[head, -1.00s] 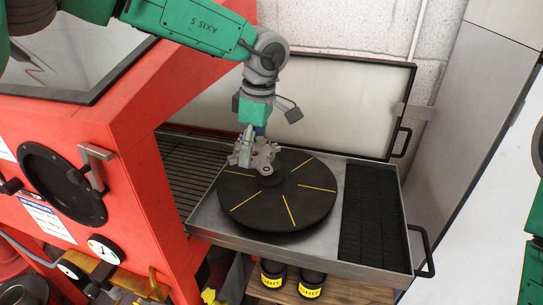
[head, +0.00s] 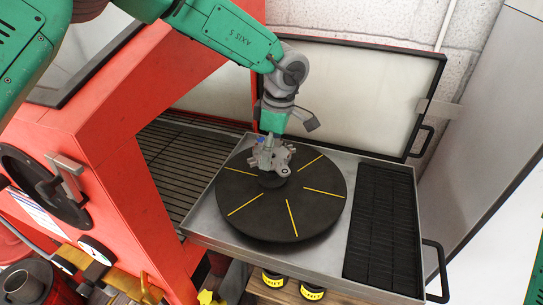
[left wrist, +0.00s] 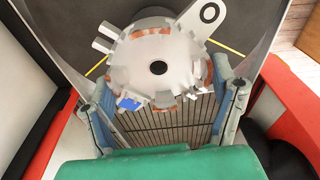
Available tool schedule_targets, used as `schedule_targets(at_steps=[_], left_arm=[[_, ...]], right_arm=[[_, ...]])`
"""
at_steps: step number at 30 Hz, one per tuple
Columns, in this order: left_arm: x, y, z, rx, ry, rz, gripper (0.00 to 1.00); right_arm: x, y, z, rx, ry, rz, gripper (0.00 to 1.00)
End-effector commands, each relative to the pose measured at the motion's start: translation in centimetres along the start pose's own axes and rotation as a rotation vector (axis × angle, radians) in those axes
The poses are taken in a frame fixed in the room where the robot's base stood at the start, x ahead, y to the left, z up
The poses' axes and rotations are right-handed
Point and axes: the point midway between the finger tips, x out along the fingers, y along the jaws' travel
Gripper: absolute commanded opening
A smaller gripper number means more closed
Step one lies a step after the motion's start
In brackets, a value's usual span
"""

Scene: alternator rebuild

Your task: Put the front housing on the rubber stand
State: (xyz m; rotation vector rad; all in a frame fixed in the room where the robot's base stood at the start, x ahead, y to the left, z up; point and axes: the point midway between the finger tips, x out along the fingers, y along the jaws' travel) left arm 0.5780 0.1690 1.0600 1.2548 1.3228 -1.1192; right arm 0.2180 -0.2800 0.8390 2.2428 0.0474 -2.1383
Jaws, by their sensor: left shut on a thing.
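The front housing (head: 270,157) is a light grey round casting with lugs. In the left wrist view the housing (left wrist: 150,72) shows copper-coloured windings, a dark centre hole, a lug with a hole and a small blue part. My left gripper (head: 271,141) points down from above and is shut on the housing; its fingers flank the housing in the left wrist view. The black rubber stand (head: 271,181) is a short round piece on the turntable, directly below the housing. I cannot tell whether housing and stand touch. My right gripper is out of view.
The black turntable (head: 320,205) with yellow lines lies in a grey metal tray (head: 225,228) and has bare room around the stand. A red cabinet (head: 110,130) stands left, with a slatted floor inside. A raised door panel (head: 350,95) stands behind the tray. A black ribbed mat (head: 385,230) lies right.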

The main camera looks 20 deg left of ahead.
Motion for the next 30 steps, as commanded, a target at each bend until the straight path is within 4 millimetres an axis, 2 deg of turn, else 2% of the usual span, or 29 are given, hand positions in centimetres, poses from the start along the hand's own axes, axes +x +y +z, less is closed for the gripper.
schedule_targets(at_steps=[5, 14, 15, 16, 25, 30], left_arm=[[2.3, -0.1, 0.3, 0.001, 0.002, 0.000, 0.36], [2.6, -0.1, 0.3, 0.001, 0.000, 0.001, 0.36], [2.6, -0.1, 0.3, 0.001, 0.000, 0.000, 0.93], [2.6, -0.1, 0.3, 0.001, 0.000, 0.000, 1.00], [2.4, -0.1, 0.3, 0.001, 0.000, 0.000, 1.00], [0.4, 0.0, 0.4, 0.000, -0.002, 0.003, 1.00]], right_arm=[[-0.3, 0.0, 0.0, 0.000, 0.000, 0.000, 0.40], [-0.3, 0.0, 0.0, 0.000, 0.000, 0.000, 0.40], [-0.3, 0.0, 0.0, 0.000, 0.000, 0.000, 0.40], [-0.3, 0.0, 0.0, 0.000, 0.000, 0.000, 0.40], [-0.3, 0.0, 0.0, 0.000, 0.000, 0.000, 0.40], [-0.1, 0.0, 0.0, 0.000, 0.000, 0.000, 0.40]])
